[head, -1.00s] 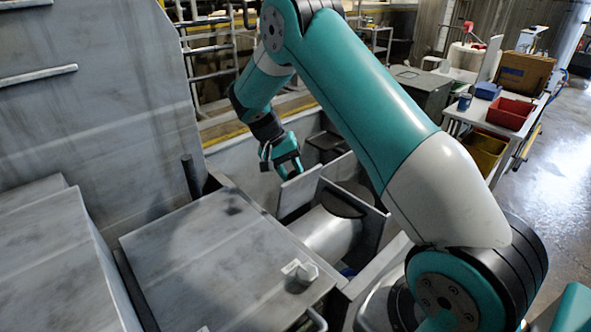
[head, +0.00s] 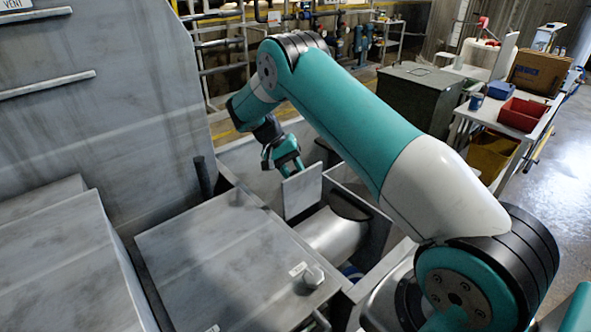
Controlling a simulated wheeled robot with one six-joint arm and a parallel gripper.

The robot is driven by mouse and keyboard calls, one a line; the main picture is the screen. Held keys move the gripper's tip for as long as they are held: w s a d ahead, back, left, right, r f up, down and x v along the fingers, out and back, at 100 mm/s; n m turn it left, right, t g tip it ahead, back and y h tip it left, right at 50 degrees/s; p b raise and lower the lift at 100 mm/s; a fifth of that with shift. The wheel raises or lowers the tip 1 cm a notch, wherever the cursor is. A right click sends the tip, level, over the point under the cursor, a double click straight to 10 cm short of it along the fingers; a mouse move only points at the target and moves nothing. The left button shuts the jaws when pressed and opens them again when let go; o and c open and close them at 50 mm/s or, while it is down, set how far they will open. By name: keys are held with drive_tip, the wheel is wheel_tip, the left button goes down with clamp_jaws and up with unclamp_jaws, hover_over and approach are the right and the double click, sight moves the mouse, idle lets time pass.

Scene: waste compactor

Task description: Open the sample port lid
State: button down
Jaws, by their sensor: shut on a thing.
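A small flat grey plate (head: 303,192), which looks like the sample port lid, stands steeply upright in the middle of the head view. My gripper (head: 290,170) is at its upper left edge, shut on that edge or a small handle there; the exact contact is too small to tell. Just right of the plate is a pale cylinder (head: 332,235) with a dark rounded top (head: 348,204), inside an open grey box-like recess (head: 378,238). My forearm crosses above and hides part of the recess.
A broad grey cover (head: 225,260) with a small knob (head: 313,277) lies in front left. A tall grey wall (head: 110,100) rises at the left, with a dark post (head: 202,177) near it. A table with a red bin (head: 523,114) stands at the back right.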

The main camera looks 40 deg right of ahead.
drive_tip(key=c, duration=1.1)
unclamp_jaws()
drive_tip(key=shift+s+a+f, duration=0.3)
drive_tip(key=shift+a+f, duration=0.1)
drive_tip(key=shift+a, duration=0.05)
drive_tip(key=o, duration=0.3)
drive_tip(key=shift+w+a, duration=0.1)
drive_tip(key=shift+a, duration=0.1)
drive_tip(key=shift+d+r, duration=0.1)
drive_tip(key=shift+d, duration=0.05)
drive_tip(key=shift+d+r, duration=0.15)
